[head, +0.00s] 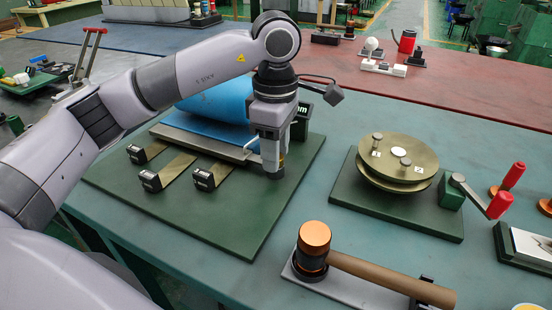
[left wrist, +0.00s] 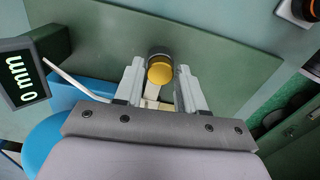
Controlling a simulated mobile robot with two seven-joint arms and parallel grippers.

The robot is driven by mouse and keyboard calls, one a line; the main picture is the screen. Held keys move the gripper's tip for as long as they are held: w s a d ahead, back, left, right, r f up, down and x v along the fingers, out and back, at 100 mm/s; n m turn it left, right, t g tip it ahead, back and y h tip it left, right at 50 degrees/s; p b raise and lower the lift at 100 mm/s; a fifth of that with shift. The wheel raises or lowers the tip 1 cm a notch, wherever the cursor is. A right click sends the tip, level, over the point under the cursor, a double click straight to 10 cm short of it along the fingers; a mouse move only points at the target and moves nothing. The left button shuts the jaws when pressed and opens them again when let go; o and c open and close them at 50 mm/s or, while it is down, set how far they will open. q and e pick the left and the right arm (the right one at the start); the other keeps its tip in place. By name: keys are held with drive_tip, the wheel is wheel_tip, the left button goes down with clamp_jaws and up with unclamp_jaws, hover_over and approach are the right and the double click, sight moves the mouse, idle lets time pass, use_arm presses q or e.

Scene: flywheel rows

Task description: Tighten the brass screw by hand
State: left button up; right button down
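The brass screw (left wrist: 160,72) shows in the left wrist view as a round golden head on a dark cylindrical mount (left wrist: 158,52). My left gripper (left wrist: 160,82) has its two fingers apart, one on either side of the screw head, with a narrow gap showing at each side. In the head view, my left gripper (head: 273,162) points down at the right part of a green baseplate (head: 235,228); it mostly hides the screw, of which a little brass shows. My right gripper is in neither view.
A blue roller (head: 212,103) lies behind the gripper, and a display reading 0 mm (left wrist: 24,78) stands beside it. A brass flywheel (head: 398,165) with a red-handled crank is to the right. A mallet (head: 372,275) lies in front.

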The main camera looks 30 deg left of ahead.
use_arm(q)
drive_tip(key=shift+r+p, duration=1.15)
drive_tip(key=shift+r, duration=0.4)
drive_tip(key=o, duration=0.6)
drive_tip(key=shift+c, duration=0.2)
drive_tip(key=shift+r+p, duration=1.1)
drive_tip(key=shift+r, duration=0.4)
